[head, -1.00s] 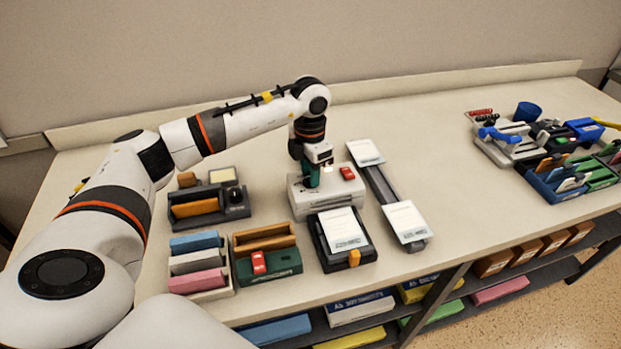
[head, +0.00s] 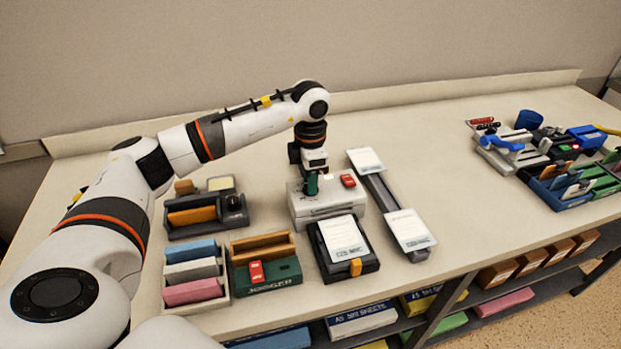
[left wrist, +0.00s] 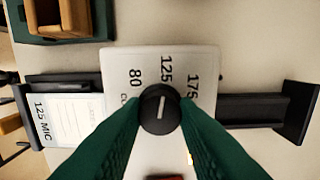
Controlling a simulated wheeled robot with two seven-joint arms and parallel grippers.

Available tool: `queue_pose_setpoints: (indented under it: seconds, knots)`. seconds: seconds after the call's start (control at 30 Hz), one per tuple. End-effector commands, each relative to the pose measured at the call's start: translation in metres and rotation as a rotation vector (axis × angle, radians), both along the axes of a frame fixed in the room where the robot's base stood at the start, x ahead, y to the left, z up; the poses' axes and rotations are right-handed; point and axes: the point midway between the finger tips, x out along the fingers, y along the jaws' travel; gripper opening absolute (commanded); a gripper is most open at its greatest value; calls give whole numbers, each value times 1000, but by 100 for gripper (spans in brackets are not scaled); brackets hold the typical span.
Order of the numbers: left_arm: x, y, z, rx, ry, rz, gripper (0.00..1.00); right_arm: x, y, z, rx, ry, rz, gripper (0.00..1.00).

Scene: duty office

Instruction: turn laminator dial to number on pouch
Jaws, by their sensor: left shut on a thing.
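The white laminator (head: 325,207) stands on the bench, and its top shows in the left wrist view with the numbers 80, 125 and 175 (left wrist: 118,62). Its round black dial (left wrist: 160,116) has a white pointer line that lies roughly in line with 125. My left gripper (head: 312,184) points down over the laminator. Its green fingers are shut on the dial, one on each side, in the left wrist view. A pouch (head: 343,237) lies on the dark tray in front of the laminator; it reads 125 MIC in the left wrist view (left wrist: 75,118). My right gripper is out of view.
A red switch (head: 348,181) sits on the laminator beside the gripper. A long dark trimmer (head: 377,190) with white sheets lies to the right. A green jogger (head: 280,274) and paper racks (head: 222,284) stand at the left. The bench further right is clear up to the stationery.

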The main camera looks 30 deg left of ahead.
Motion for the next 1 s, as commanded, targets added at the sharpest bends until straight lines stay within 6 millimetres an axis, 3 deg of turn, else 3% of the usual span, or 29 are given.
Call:
queue_pose_setpoints:
  seconds: [0.07,0.1,0.2,0.57,0.67,1.0]
  knots:
    - [2,1,5,-1,-12,4,4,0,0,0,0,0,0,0]
    - [3,1,5,-1,-12,4,33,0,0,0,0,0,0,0]
    - [2,1,4,-2,-9,3,49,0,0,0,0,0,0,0]
    - [1,0,6,0,-5,2,49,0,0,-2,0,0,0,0]
    - [2,0,18,-1,-7,2,49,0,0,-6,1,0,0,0]
    - [3,1,89,-1,-11,2,49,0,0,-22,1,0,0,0]
